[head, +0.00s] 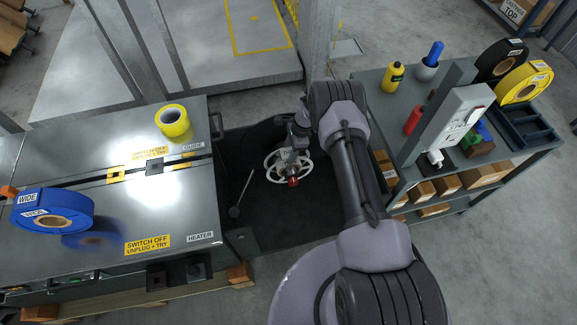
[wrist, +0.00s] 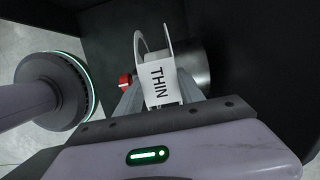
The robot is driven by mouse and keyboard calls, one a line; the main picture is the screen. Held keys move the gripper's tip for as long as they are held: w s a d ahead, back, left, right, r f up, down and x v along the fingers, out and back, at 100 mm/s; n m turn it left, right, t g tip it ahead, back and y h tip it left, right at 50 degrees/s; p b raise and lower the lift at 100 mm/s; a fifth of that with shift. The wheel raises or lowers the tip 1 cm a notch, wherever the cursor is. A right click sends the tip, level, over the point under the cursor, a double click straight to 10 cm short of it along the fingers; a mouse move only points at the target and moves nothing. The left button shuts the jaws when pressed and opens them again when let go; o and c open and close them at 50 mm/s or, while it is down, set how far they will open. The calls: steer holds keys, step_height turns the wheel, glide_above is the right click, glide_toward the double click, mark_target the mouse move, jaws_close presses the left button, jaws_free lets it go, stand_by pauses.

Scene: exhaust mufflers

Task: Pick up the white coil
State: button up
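The white coil (head: 272,168) is a spoked ring low between the metal bench and the grey shelf table in the head view. A red-tipped spindle (head: 293,182) shows at its middle. In the wrist view the white coil (wrist: 158,88) carries the label THIN. My gripper (head: 291,150) is at the coil's upper part. In the wrist view my gripper (wrist: 160,85) has one finger on each side of the coil, close against its edges. I cannot tell whether the fingers press on it. The coil's far side is hidden.
On the metal bench (head: 120,220) at left are a yellow tape roll (head: 173,121) and a blue roll (head: 52,210). The shelf table (head: 385,115) at right holds bottles, a control box (head: 457,120), a black roll (head: 502,60) and a yellow roll (head: 524,83). Dark walls surround the coil closely.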

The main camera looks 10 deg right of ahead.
jaws_close()
steer(key=shift+r, duration=0.2)
